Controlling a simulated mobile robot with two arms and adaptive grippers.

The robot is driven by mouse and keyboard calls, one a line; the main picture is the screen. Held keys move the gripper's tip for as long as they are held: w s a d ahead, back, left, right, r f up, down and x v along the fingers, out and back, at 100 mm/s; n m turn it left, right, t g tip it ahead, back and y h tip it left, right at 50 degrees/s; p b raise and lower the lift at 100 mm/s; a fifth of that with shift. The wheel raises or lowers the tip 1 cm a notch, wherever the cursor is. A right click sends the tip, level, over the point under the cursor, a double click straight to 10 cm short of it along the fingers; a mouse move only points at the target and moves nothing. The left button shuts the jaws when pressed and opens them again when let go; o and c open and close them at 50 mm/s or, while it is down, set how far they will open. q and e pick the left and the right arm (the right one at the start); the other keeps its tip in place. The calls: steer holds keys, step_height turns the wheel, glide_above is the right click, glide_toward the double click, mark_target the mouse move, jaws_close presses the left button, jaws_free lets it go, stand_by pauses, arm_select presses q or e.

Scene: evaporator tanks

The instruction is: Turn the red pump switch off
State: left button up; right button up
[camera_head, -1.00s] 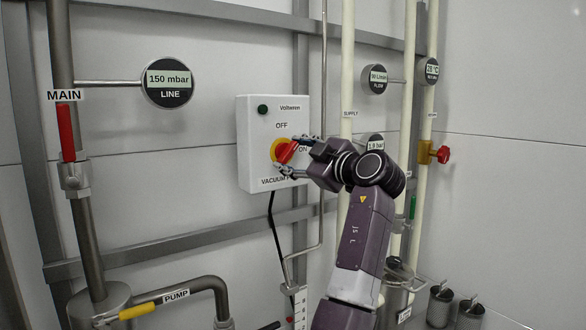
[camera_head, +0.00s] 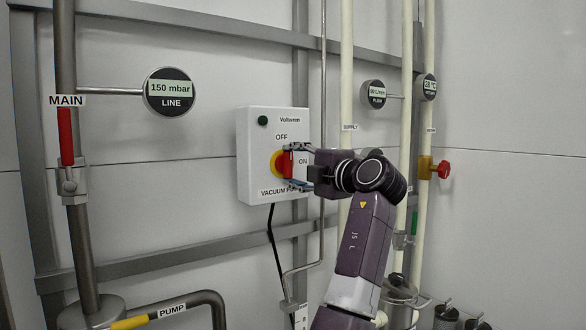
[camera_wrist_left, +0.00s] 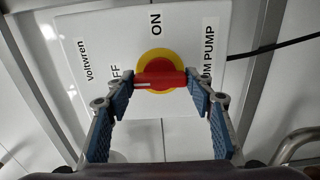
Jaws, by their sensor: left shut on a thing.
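The red pump switch (camera_head: 287,165) is a red handle on a yellow round base, on the front of a white box (camera_head: 256,190) with OFF, ON and VACUUM PUMP labels. The handle stands upright in the head view, in line with the OFF label above it. My left gripper (camera_head: 292,166) is shut on the handle, one finger at its top end and one at its bottom end. In the left wrist view the red handle (camera_wrist_left: 160,79) lies level between the blue-padded fingers, its pale mark toward the OFF side. My right gripper is not in view.
A green lamp (camera_head: 262,121) is on the box. The red MAIN handle (camera_head: 66,137) and the LINE gauge (camera_head: 171,92) are to the left. Supply pipes (camera_head: 346,60) and a red valve knob (camera_head: 444,170) stand to the right. A black cable (camera_head: 273,240) hangs below the box.

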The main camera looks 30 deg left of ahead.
arm_select(q)
steer(key=shift+r+n, duration=0.15)
steer(key=shift+n, duration=0.15)
steer(key=o, duration=1.2)
steer(key=shift+a, duration=0.15)
steer(key=shift+c, duration=0.2)
steer(key=v, duration=1.2)
